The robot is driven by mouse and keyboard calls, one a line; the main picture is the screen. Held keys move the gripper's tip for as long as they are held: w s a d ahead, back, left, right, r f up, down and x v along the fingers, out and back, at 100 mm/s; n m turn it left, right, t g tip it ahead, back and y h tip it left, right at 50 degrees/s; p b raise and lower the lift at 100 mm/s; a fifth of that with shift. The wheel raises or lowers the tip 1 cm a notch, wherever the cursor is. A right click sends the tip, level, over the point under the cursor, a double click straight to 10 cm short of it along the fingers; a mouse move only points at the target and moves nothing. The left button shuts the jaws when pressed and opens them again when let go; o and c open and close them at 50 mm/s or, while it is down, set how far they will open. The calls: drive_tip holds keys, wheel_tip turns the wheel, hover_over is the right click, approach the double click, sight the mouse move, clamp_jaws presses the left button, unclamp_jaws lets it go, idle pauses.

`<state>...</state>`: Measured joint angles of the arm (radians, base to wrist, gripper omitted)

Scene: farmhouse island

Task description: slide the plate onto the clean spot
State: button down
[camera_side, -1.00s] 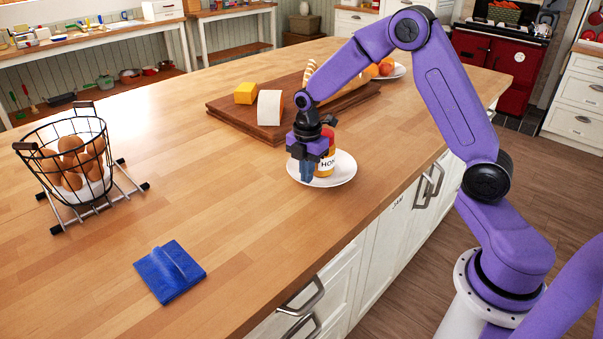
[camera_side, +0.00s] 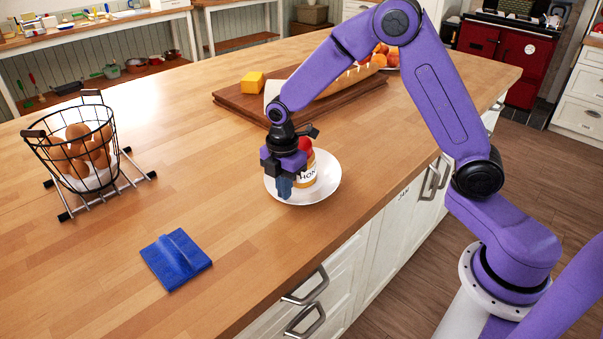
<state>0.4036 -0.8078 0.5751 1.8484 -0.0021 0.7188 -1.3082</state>
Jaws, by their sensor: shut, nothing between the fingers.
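A white round plate (camera_side: 327,186) lies on the wooden counter near its front edge. A honey jar (camera_side: 309,177) with a red lid stands on it, partly hidden by my gripper. My gripper (camera_side: 284,188) is shut and points down over the left part of the plate, just left of the jar. Its fingertips appear low, inside the rim; I cannot tell whether they touch the plate or the jar. No clearly marked clean spot stands out on the counter.
A wire basket of eggs (camera_side: 83,150) stands on a rack at left. A wooden board (camera_side: 245,103) with yellow cheese (camera_side: 253,82) and other food lies behind the plate. The counter (camera_side: 205,195) is bare between plate, basket and blue block. Its front edge runs close to the plate.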

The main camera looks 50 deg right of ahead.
drive_tip(key=a, duration=0.4)
drive_tip(key=s+a, duration=0.1)
drive_tip(key=a, duration=0.3)
drive_tip(key=s+a, duration=0.1)
drive_tip(key=a, duration=0.4)
drive_tip(key=shift+a, duration=0.1)
drive_tip(key=shift+r, duration=0.9)
drive_tip(key=a, duration=0.4)
drive_tip(key=s+a, duration=0.1)
drive_tip(key=a, duration=0.6)
drive_tip(key=shift+s+a, duration=0.3)
drive_tip(key=shift+a, duration=0.1)
drive_tip(key=s+d+r+m, duration=0.2)
drive_tip(key=s+d+r, duration=0.1)
drive_tip(key=s+d, duration=0.6)
drive_tip(key=s+d+r+m, duration=0.2)
drive_tip(key=s+d, duration=0.7)
drive_tip(key=d, duration=0.1)
drive_tip(key=s+d+r+m, duration=0.3)
drive_tip(key=s+d, duration=0.6)
drive_tip(key=d, duration=0.1)
drive_tip(key=shift+r, duration=0.3)
drive_tip(key=shift+d, duration=0.1)
